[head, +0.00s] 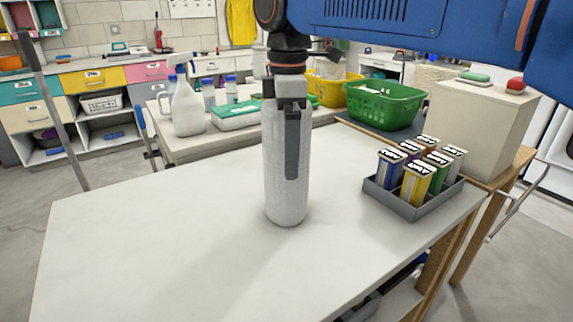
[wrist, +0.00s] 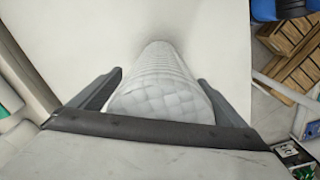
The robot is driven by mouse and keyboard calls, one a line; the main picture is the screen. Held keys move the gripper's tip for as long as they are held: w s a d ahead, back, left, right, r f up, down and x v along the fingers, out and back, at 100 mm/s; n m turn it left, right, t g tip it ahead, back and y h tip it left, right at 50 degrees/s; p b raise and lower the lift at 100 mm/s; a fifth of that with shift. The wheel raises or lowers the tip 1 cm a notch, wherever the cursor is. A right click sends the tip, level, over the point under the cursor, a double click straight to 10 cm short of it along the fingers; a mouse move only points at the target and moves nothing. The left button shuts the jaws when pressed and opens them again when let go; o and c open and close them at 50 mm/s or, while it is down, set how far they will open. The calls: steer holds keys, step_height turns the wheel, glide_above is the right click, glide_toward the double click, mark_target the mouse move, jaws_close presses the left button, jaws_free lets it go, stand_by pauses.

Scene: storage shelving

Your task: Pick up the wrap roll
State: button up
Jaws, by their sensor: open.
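The wrap roll (head: 286,190) is a tall white-grey cylinder standing upright on the white table (head: 150,240), near its middle. My gripper (head: 291,175) is above and around its upper part, pointing down. In the head view one dark finger lies in front of the roll, and the other finger is hidden. In the wrist view the roll (wrist: 160,85) lies between the two fingers of my gripper (wrist: 160,95), its quilted end nearest the camera. The gripper is open, with a small gap visible by the right finger. The roll's base rests on the table.
A grey tray (head: 418,213) with several coloured boxes stands at the table's right. Behind are a green basket (head: 385,106), a beige box (head: 484,130) and a spray bottle (head: 187,108). The table's left and front are clear.

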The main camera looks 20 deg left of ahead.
steer(key=shift+c, duration=0.7)
steer(key=c, duration=1.2)
steer(key=shift+o, duration=0.2)
steer(key=shift+r, duration=0.1)
